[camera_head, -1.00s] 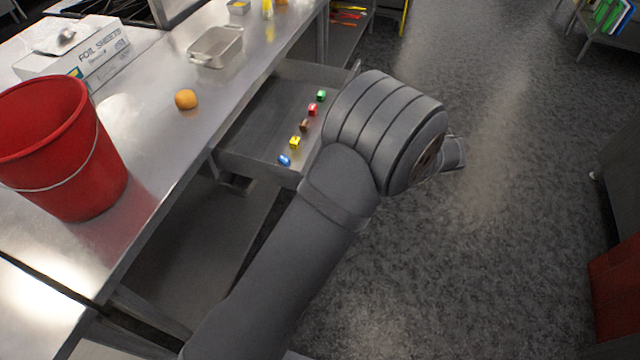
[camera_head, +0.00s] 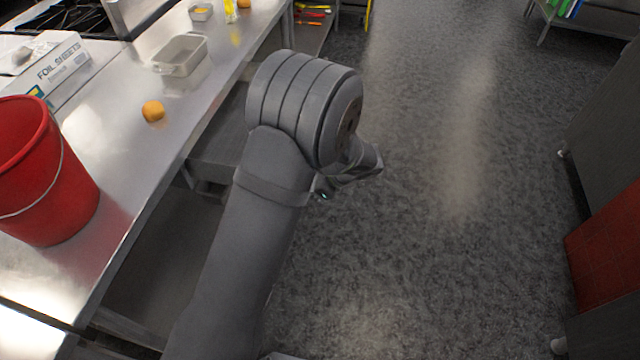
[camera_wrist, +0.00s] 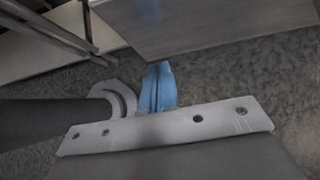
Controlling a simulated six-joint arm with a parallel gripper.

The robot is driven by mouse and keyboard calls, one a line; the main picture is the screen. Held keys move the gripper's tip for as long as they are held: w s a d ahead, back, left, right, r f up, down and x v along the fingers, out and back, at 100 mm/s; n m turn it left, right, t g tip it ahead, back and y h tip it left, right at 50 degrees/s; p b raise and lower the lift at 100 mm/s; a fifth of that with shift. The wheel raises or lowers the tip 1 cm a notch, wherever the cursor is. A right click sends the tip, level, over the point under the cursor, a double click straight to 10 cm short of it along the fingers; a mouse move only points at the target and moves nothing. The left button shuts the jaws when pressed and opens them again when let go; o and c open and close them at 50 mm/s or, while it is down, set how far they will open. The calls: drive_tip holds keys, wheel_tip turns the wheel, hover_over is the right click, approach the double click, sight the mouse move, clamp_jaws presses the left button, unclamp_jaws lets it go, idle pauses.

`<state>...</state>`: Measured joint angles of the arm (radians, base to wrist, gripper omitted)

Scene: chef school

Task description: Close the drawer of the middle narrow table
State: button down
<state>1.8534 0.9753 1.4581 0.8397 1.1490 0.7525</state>
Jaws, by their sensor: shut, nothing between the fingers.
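The drawer (camera_head: 222,135) sits under the edge of the metal table (camera_head: 130,150). Only its left part shows in the head view; my arm hides its front and contents, so how far out it stands cannot be told. My gripper (camera_head: 368,165) is beyond my arm, over the floor, partly hidden by my wrist. In the wrist view its blue fingers (camera_wrist: 158,88) are together and empty. Their tips are close to the lower edge of a flat grey panel (camera_wrist: 200,20), which looks like the drawer front. Whether they touch it cannot be told.
On the table are a red bucket (camera_head: 40,175), an orange fruit (camera_head: 153,111), a metal tray (camera_head: 180,55) and a foil box (camera_head: 60,70). Dark cabinets (camera_head: 605,130) stand at the right. The floor (camera_head: 450,220) between is clear.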

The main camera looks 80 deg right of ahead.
sight(214, 170)
drive_tip(key=shift+w, duration=1.05)
drive_tip(key=w, duration=2.7)
drive_tip(key=shift+w, duration=0.8)
drive_tip(key=shift+r, duration=0.1)
drive_tip(key=shift+s, duration=0.4)
drive_tip(key=s, duration=0.3)
drive_tip(key=shift+s, duration=0.25)
drive_tip(key=v, duration=1)
drive_tip(key=shift+s, duration=0.2)
